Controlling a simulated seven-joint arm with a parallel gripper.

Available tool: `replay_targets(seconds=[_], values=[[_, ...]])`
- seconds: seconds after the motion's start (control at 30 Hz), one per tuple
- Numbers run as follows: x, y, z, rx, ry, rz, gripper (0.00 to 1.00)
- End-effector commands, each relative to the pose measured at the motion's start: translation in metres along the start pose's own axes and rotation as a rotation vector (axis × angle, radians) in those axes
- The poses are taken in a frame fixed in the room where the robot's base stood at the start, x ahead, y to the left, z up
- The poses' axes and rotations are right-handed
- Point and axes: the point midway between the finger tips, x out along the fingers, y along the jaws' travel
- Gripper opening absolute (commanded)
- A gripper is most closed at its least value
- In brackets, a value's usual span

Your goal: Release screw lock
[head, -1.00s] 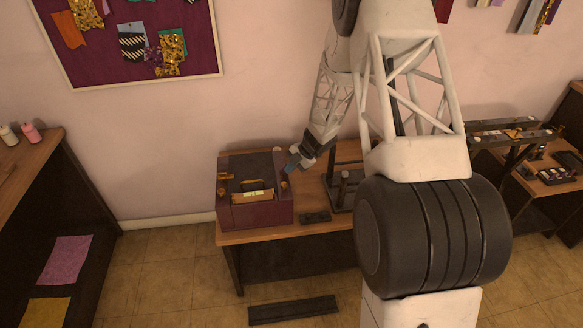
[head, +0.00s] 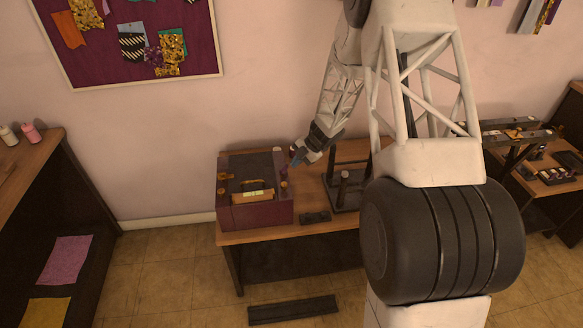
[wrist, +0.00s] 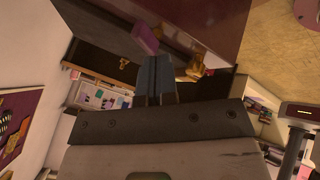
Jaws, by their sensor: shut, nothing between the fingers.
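A dark purple box (head: 250,217) with a black top stands on the left part of the wooden table in the head view. A small brass knob (head: 284,184) sits at its right side; it looks like the screw lock. A brass piece, probably the same knob, shows in the wrist view (wrist: 196,70), right of my fingers. My gripper (head: 296,161) is just above and to the right of the box's right side, apart from the brass knob. Its blue-grey fingers (wrist: 153,80) are together and empty in the wrist view. A pinkish-purple block-like part (wrist: 146,38) appears beyond the fingertips.
A brass handle and pale strip (head: 252,194) are on the box. A dark flat block (head: 314,217) lies right of the box, and a dark stand with a post (head: 343,190) is further right. A dark bar (head: 292,310) lies on the floor.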

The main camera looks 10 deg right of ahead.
Motion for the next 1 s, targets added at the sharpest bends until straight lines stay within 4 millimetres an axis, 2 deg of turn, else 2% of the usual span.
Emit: replay_targets(seconds=[0.2,0.4,0.6,1.0], values=[[-0.033,0.000,0.000,0.000,-0.001,0.001,0.00],[-0.053,0.000,0.000,-0.001,-0.001,0.000,0.00],[-0.061,0.000,0.000,0.000,0.000,-0.001,0.00],[-0.061,0.000,0.000,0.000,0.000,-0.001,0.00]])
